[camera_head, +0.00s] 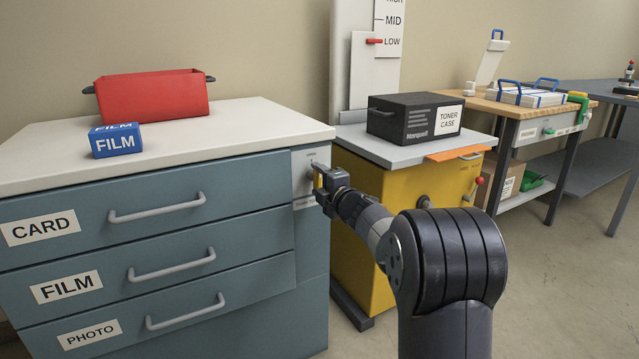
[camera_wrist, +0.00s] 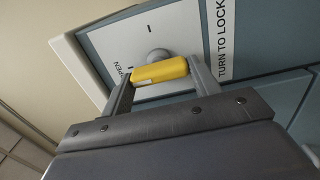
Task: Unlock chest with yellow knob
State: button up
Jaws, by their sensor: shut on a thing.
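The chest (camera_head: 255,185) is a blue-grey drawer unit with a pale top, at the left of the head view. Its drawers are labelled CARD, FILM and PHOTO, and all look shut. A white lock plate (camera_head: 300,165) sits at its upper right front corner. In the wrist view the plate (camera_wrist: 120,45) reads OPEN and TURN TO LOCK. The yellow knob (camera_wrist: 160,71) is a short bar on a round grey hub. My gripper (camera_wrist: 158,76) is shut on the yellow knob, one finger at each end. In the head view my gripper (camera_head: 322,180) largely hides the knob.
A red bin (camera_head: 152,95) and a blue FILM box (camera_head: 116,141) stand on the chest. Right of it is a yellow cabinet (camera_head: 362,235) with a black toner case (camera_head: 400,120) on top. A wooden workbench (camera_head: 515,104) stands farther right. Open floor lies at the lower right.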

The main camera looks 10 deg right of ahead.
jog(key=o, duration=1)
jog(key=shift+c, duration=0.2)
jog(key=shift+s, duration=0.1)
jog(key=p+v, duration=0.2)
jog(key=v, duration=0.8)
jog(key=shift+s, duration=0.3)
jog(key=shift+w, duration=0.1)
jog(key=b+x, duration=0.1)
jog(key=x, duration=0.8)
jog(key=shift+f+b, duration=0.1)
jog(key=shift+b, duration=0.3)
jog(key=shift+x, duration=0.85)
jog(key=shift+d, duration=0.1)
